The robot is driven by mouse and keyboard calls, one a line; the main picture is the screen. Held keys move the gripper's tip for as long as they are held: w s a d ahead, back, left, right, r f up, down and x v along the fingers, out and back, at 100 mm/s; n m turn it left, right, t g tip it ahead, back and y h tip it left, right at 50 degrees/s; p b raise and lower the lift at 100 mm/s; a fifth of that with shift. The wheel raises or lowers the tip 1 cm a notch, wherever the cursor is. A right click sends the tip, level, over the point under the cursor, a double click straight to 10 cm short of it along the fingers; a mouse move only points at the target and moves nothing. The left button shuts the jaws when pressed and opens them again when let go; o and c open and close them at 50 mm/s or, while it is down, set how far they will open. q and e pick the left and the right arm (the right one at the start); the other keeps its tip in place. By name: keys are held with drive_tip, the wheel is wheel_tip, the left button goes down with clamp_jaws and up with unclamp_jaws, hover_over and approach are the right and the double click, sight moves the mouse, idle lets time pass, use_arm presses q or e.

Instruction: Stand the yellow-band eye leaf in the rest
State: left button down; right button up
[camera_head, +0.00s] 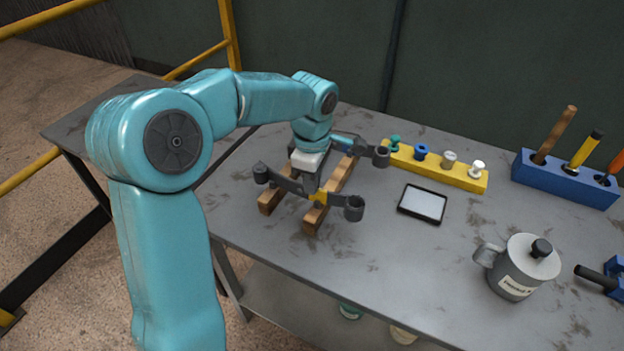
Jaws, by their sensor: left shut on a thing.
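The yellow-band eye leaf is a dark curved bar with a round eye at each end and a yellow band (318,196) right of its middle. My left gripper (309,183) points down and is shut on this leaf near its middle. The leaf lies crosswise over two wooden rails (313,217); I cannot tell whether it touches them. I cannot tell for sure which thing is the rest. My right gripper is not in view.
A yellow block (462,181) with several coloured pegs stands behind right. A black-framed tablet (422,204), a grey lidded can (521,270) and a blue tool holder (565,182) stand on the grey table (400,270). The table front is clear left of the can.

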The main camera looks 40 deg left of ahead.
use_arm(q)
drive_tip(key=shift+f, duration=0.2)
idle(0.3)
drive_tip(key=shift+c, duration=1.9)
unclamp_jaws()
drive_tip(key=shift+f, duration=0.1)
drive_tip(key=shift+r+p, duration=3.05)
drive_tip(key=shift+r, duration=1)
